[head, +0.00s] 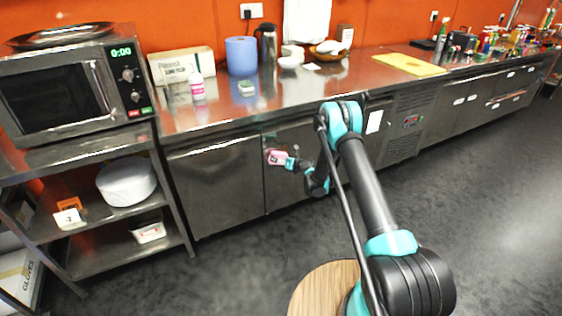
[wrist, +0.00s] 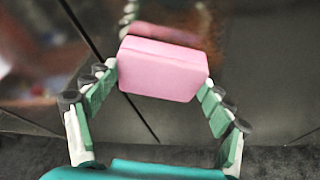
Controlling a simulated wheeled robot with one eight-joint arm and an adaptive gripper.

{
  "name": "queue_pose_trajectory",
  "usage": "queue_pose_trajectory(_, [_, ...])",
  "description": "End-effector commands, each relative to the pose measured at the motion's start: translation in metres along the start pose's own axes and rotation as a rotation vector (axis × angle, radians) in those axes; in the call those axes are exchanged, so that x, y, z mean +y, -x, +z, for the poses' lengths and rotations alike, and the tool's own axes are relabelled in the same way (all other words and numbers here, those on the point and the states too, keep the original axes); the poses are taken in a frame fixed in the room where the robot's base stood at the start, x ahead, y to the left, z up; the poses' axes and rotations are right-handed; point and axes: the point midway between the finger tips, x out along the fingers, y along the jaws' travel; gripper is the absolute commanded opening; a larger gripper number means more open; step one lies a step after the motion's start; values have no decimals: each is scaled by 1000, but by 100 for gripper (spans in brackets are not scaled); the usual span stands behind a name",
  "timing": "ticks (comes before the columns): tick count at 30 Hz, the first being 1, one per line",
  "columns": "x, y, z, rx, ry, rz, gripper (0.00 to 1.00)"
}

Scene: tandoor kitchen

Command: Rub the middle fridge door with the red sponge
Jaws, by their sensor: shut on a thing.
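A pink, block-shaped sponge (head: 277,157) is held in my gripper (head: 288,161), in front of the steel fridge doors under the counter. In the wrist view the sponge (wrist: 163,70) sits between the two fingers of my gripper (wrist: 160,80), which are shut on its ends. The middle fridge door (head: 283,193) is right of the seam beside the left door (head: 215,190); my arm hides part of it. The sponge's pink reflection shows on the door close behind it. I cannot tell whether the sponge touches the door.
A shelf rack with a microwave (head: 60,92) stands left. The dark floor (head: 235,255) in front is clear.

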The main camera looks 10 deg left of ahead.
Motion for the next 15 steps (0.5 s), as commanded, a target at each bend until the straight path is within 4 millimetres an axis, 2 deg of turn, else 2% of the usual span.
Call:
queue_pose_trajectory(8, [-2, -2, 2, 0, -1, 0, 57])
queue_pose_trajectory(15, [-18, 1, 8, -1, -1, -1, 57])
